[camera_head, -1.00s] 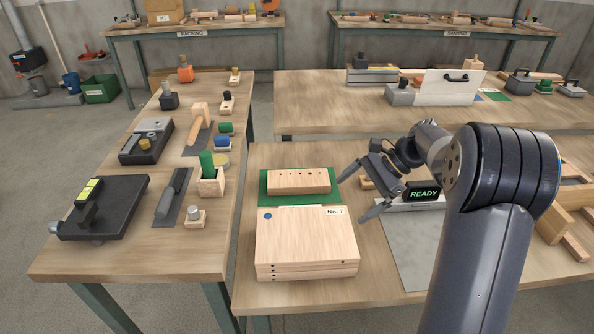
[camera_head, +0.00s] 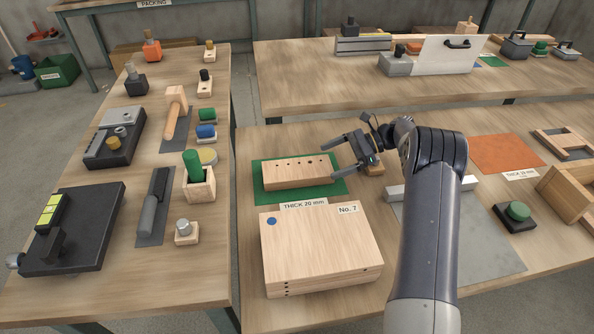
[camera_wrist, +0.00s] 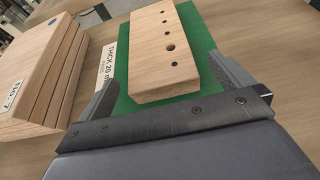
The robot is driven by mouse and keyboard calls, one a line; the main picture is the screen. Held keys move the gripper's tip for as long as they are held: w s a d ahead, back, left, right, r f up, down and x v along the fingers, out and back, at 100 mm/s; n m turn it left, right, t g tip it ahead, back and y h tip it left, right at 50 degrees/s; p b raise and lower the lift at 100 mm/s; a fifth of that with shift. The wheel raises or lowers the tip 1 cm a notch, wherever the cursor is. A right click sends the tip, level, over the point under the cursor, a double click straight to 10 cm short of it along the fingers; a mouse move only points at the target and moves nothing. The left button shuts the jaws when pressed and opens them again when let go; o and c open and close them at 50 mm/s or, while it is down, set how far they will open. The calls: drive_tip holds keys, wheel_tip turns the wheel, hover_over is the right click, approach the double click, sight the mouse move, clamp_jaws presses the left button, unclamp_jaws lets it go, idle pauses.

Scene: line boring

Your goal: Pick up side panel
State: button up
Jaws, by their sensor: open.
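A pale wooden panel with a row of dark holes (camera_head: 297,171) lies flat on a green mat (camera_head: 259,193). In front of it is a stack of wooden boards (camera_head: 320,250) with a blue dot and a "No. 7" label. Which of these is the side panel is not marked. My gripper (camera_head: 335,163) is open and empty at the right end of the drilled panel. In the wrist view, the drilled panel (camera_wrist: 168,50) extends away between my spread fingers (camera_wrist: 163,76), and the stack (camera_wrist: 42,70) stands at left. Contact with the panel cannot be told.
A "THICK 20 mm" label (camera_head: 304,204) lies between mat and stack. A grey sheet (camera_head: 490,250) and green button (camera_head: 517,211) are to the right. The left table (camera_head: 218,240) holds tools and blocks. The back table (camera_head: 300,85) has clear room at left.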

sight(314, 166)
drive_tip(key=shift+p+x, duration=0.45)
drive_tip(key=shift+x, duration=2.75)
drive_tip(key=shift+s+r, duration=0.15)
drive_tip(key=shift+r, duration=0.05)
drive_tip(key=shift+c, duration=0.2)
drive_tip(key=c, duration=1.1)
